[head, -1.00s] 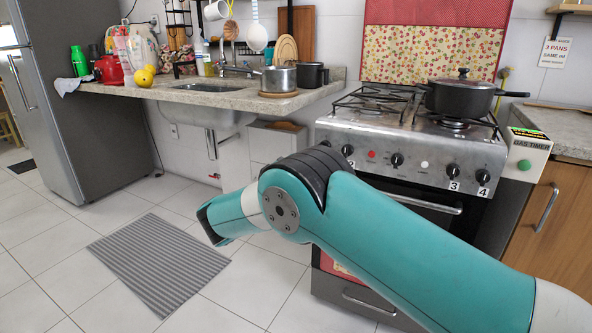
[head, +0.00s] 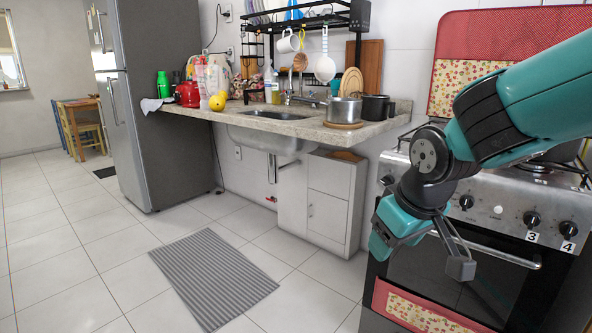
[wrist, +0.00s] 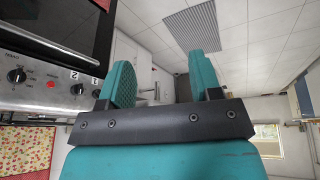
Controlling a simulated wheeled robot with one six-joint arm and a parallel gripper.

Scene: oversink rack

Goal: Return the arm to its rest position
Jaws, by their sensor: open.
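My gripper (head: 420,254) is open and empty in the head view, hanging in front of the oven door with its fingers apart. My teal arm (head: 530,100) comes in from the upper right, bends at a dark joint and points down to the gripper. In the wrist view my gripper (wrist: 162,78) shows its two teal fingers spread with nothing between them. Part of the stove (head: 500,205) is hidden behind the arm.
The stove's knobs (wrist: 48,85) show close at the left of the wrist view. The sink counter (head: 290,122) holds pots and bottles, with a rack (head: 310,22) above. A white cabinet (head: 325,205) stands below. A grey mat (head: 213,278) lies on open tiled floor.

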